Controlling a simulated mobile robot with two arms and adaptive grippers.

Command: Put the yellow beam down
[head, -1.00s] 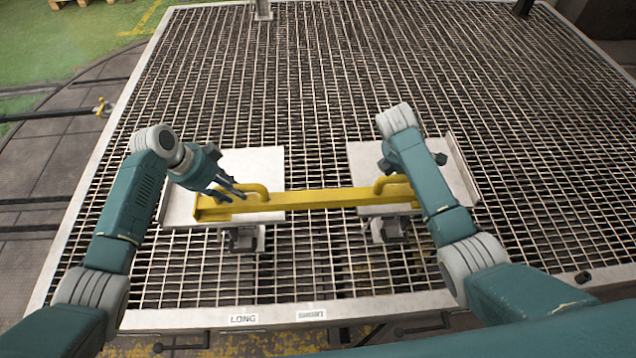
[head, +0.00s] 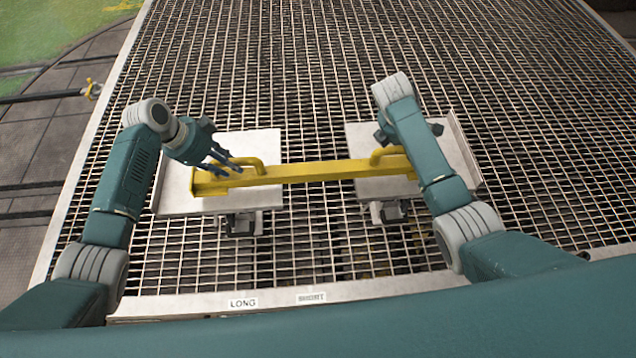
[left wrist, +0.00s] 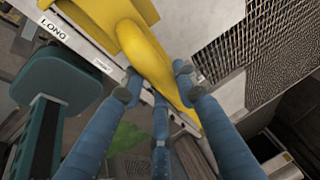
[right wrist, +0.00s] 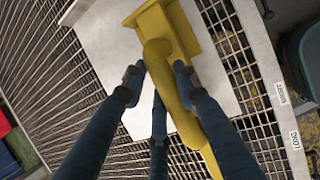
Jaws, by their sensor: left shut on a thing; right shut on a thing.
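The yellow beam (head: 318,172) has a looped handle near each end and lies across the picture, spanning two pale plates. Its left end is over the left plate (head: 175,200) and its right end over the right plate (head: 455,150). I cannot tell whether it touches them. My left gripper (head: 226,168) is shut on the left handle; its fingers straddle yellow bar in the left wrist view (left wrist: 158,82). My right gripper, mostly hidden behind my forearm in the head view, is shut on the right handle in the right wrist view (right wrist: 158,78).
The plates stand on a wide metal grating (head: 330,80) with open room beyond them. Small brackets (head: 240,224) show below the plates. The front rim carries a LONG label (head: 243,302) and a SHORT label (head: 311,297).

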